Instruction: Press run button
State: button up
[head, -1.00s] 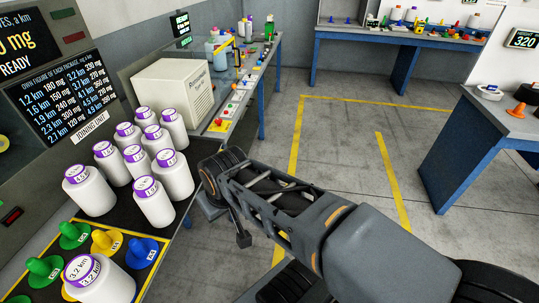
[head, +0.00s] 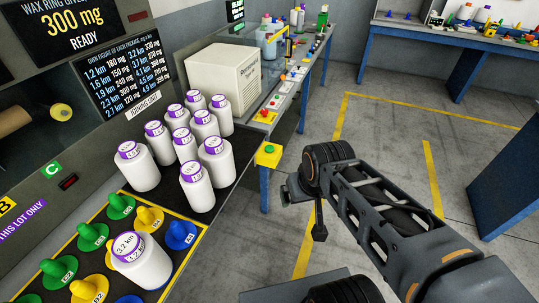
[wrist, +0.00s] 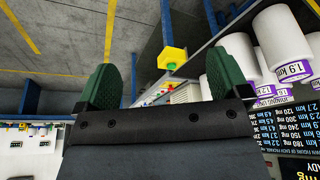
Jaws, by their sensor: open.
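A yellow box with a green button (head: 269,150) on top sits at the near right edge of the bench, beside the white bobbins. I cannot read any label on it. In the wrist view the yellow box (wrist: 176,55) lies beyond and between my fingertips, its green button partly seen. My gripper (wrist: 170,72) is open and empty, its two green fingers spread wide. In the head view my gripper (head: 291,192) is mostly hidden by the wrist, just right of and below the yellow box, apart from it.
Several white bobbins with purple labels (head: 138,168) stand left of the box. Green, yellow and blue cones stand in front, one bearing a 3.2 km bobbin (head: 141,264). A cream machine (head: 223,82) stands behind. Open floor (head: 385,135) lies right, with another blue bench (head: 508,195).

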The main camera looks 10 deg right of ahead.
aim_at(268, 148)
jog(key=z, duration=1.4)
jog(key=i, duration=1.3)
jog(key=u, duration=3.3)
